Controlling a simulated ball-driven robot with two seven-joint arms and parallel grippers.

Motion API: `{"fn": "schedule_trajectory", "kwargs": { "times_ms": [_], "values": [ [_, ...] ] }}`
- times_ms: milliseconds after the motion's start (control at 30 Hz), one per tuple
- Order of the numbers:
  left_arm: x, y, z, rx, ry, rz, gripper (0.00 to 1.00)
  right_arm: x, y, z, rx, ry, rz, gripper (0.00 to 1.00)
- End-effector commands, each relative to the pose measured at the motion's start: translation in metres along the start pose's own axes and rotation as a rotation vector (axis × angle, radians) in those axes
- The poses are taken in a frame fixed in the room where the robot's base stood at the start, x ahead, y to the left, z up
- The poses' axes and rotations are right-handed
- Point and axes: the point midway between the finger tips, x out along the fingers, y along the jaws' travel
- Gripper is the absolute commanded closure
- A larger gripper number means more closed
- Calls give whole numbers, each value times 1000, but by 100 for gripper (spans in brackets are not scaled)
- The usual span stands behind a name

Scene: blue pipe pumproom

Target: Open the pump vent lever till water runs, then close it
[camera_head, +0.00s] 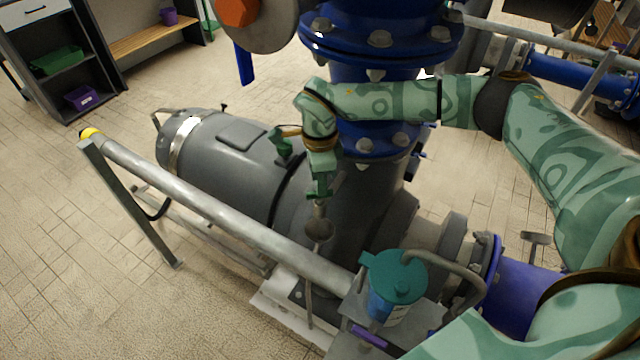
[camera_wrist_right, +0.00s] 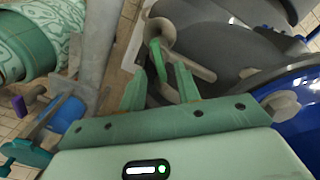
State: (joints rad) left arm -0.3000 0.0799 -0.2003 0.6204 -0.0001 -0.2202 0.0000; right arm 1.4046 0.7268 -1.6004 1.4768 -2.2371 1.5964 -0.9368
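My right gripper (camera_head: 318,192) hangs fingers-down beside the dark pump casing (camera_head: 360,190). In the right wrist view my right gripper (camera_wrist_right: 160,92) has its two green fingers apart. A thin bright green lever (camera_wrist_right: 158,62) stands just beyond and between the fingertips, below a round grey-brown pipe end (camera_wrist_right: 160,32). I cannot tell whether a finger touches it. In the head view a grey-brown ball-like fitting (camera_head: 318,230) sits below my fingers on a thin tube (camera_head: 309,295); the lever is not clear there. No running water shows. My left gripper is not in view.
A grey motor (camera_head: 225,150) lies behind a sloping metal rail (camera_head: 200,200). A teal-lidded blue container (camera_head: 395,285) stands on a grey stand at the front. Blue flanged pipework (camera_head: 380,40) rises close behind my right arm.

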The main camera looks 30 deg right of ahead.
Motion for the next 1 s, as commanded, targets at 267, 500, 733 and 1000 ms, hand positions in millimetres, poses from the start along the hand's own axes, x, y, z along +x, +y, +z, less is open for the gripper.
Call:
{"fn": "schedule_trajectory", "kwargs": {
  "times_ms": [267,500,733,1000],
  "values": [
    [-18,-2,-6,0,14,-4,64,-67,-1,0,0,-1,-4,67],
    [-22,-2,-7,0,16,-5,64,-88,0,0,-1,0,0,67],
    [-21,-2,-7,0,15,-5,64,-88,0,0,-1,0,0,67],
    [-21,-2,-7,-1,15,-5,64,-88,0,0,-1,0,0,67]
  ]
}}
